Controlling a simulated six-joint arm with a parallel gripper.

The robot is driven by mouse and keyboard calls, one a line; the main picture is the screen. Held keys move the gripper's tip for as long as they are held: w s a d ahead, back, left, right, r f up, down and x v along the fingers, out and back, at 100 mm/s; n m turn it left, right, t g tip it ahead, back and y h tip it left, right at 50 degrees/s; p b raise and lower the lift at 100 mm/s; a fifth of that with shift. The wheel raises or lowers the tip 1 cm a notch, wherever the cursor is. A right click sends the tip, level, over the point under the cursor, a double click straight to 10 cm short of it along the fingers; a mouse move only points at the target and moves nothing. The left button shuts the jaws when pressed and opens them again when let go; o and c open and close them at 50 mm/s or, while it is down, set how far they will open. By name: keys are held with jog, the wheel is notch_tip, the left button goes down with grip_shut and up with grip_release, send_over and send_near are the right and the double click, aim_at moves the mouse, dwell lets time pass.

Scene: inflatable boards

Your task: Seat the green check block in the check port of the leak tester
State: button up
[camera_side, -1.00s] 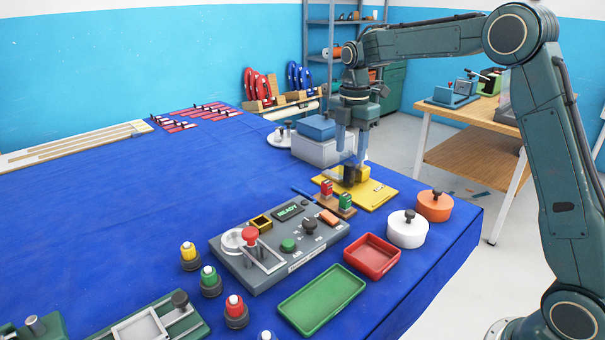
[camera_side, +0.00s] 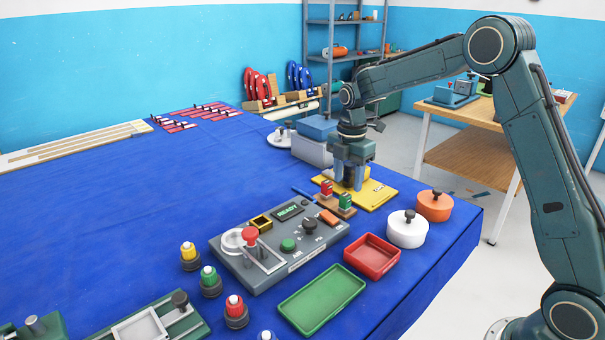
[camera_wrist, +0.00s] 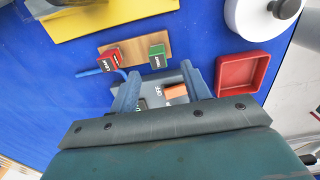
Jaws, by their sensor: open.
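The green check block (camera_side: 345,202) stands upright on a small wooden stand (camera_side: 349,212), with a red block (camera_side: 326,188) beside it. In the wrist view the green block (camera_wrist: 157,57) is at the right of the stand, just beyond my fingertips. My gripper (camera_side: 350,182) is open and empty, low and close behind the stand in the side view; its fingers (camera_wrist: 160,73) are apart in the wrist view.
A yellow plate (camera_side: 381,192) lies beside and behind the stand. White (camera_side: 407,233) and orange (camera_side: 434,208) round lidded pots stand to the right. Red (camera_side: 371,257) and green (camera_side: 322,299) trays lie in front. The blue cloth left of the tester is largely clear.

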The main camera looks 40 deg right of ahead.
aim_at(346, 195)
jog(key=shift+f, duration=0.2)
jog(key=shift+w+f, duration=0.15)
jog(key=shift+f, duration=2.35)
grip_shut()
